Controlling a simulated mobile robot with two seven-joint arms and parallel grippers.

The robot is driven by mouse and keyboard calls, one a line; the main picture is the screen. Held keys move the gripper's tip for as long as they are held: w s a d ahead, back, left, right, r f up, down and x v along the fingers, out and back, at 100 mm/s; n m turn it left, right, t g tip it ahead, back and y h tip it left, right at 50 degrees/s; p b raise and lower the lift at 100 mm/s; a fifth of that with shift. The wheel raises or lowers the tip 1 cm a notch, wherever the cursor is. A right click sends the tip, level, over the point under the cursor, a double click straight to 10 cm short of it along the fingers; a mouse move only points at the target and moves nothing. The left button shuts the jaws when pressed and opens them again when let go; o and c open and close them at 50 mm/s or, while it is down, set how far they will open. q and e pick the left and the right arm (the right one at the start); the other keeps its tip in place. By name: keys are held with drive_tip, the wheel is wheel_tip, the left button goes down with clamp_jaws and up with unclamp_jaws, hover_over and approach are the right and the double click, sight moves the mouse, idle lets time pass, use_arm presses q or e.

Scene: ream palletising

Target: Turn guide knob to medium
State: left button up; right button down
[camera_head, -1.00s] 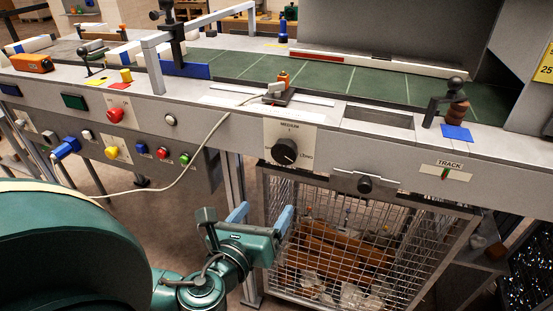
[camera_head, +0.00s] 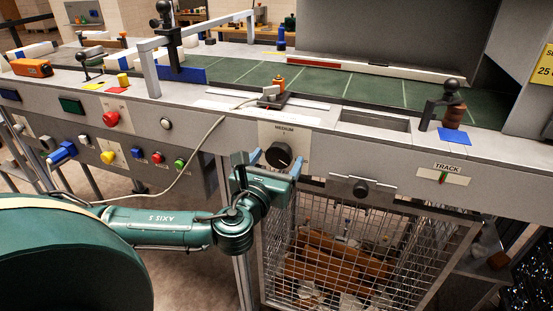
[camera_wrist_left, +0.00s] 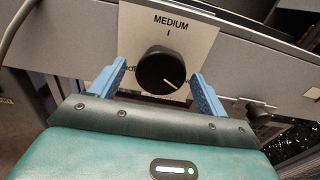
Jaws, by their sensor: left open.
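The guide knob (camera_head: 278,156) is a round black dial on a pale plate (camera_head: 291,133) marked MEDIUM at the top, on the front of the machine. In the left wrist view the knob (camera_wrist_left: 163,70) has a white pointer line aimed to the lower right, away from the MEDIUM mark. My left gripper (camera_head: 276,163) is open, its blue fingers on either side of the knob; in the left wrist view gaps show between the fingers (camera_wrist_left: 155,88) and the knob. The fingers cover part of the plate's lower lettering. My right gripper is not in view.
A wire cage (camera_head: 335,245) holding brown and pale scraps stands below the panel. A black knob (camera_head: 361,188) on a bracket sits to the right. A white cable (camera_head: 196,152) hangs left of the arm. Several coloured buttons line the lower left panel.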

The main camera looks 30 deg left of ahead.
use_arm(q)
drive_tip(key=shift+w, duration=0.3)
drive_tip(key=shift+c, duration=0.5)
drive_tip(key=c, duration=0.9)
